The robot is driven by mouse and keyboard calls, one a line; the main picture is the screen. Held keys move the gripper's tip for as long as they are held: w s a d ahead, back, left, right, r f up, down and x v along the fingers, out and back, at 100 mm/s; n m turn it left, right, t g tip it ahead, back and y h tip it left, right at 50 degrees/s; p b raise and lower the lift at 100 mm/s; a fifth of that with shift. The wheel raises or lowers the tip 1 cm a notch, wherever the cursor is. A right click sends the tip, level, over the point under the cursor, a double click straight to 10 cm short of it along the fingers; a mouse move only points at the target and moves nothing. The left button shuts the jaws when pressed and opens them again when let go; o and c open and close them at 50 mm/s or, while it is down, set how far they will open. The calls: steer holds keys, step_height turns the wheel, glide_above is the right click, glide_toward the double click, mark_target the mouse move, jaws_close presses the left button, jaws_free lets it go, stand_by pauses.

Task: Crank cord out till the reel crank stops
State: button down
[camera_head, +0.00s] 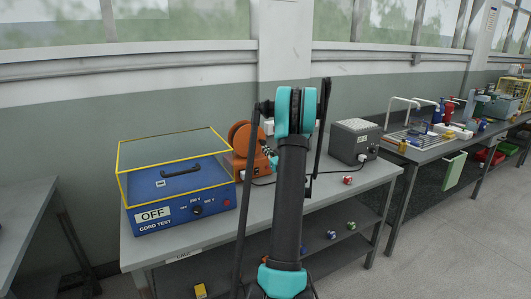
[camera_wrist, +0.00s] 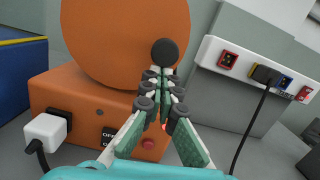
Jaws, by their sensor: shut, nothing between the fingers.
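The orange reel (camera_head: 238,137) stands on the bench behind the blue test box, partly hidden by my arm in the head view. In the wrist view its round orange disc (camera_wrist: 115,40) fills the upper left, above an orange base (camera_wrist: 80,95). A dark round knob (camera_wrist: 165,51), which looks like the crank handle, shows at the disc's right part. My gripper (camera_wrist: 164,80) is shut and empty, with its fingertips just below the knob in the picture. I cannot tell whether they touch it. In the head view the gripper is mostly hidden behind my arm.
A blue test box (camera_head: 180,190) marked OFF, with a yellow-framed clear cover, stands left. A grey box (camera_head: 354,141) stands right. A white plug (camera_wrist: 45,131) sits in the orange base's left side. A socket strip (camera_wrist: 257,71) with a black cable is behind right.

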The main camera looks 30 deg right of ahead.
mark_target(244, 129)
steer(key=shift+d+r+n+y, duration=0.1)
steer(key=shift+r+n+y, duration=0.15)
steer(key=shift+r+n, duration=1.4)
steer(key=shift+d+r+n+y, duration=0.1)
steer(key=shift+r+n+y, duration=0.15)
steer(key=shift+r+n, duration=1.4)
steer(key=shift+a+r, duration=0.8)
steer(key=shift+r, duration=0.25)
steer(key=shift+s+a+r, duration=0.1)
steer(key=shift+a+r, duration=0.25)
steer(key=shift+a, duration=0.25)
steer(key=shift+a+r, duration=0.3)
steer(key=shift+a, duration=0.25)
steer(key=a+n, duration=0.1)
steer(key=n, duration=0.1)
steer(key=a+n, duration=0.1)
steer(key=n, duration=0.1)
steer(key=shift+r+g+y, duration=0.2)
steer(key=shift+g+y, duration=0.1)
steer(key=shift+g, duration=0.1)
steer(key=shift+a+f+n, duration=0.1)
steer(key=shift+a+n, duration=0.5)
steer(key=shift+n, duration=0.5)
steer(key=shift+a+f+n, duration=0.1)
steer(key=shift+a+n, duration=0.5)
steer(key=shift+n, duration=0.5)
steer(key=shift+s, duration=0.1)
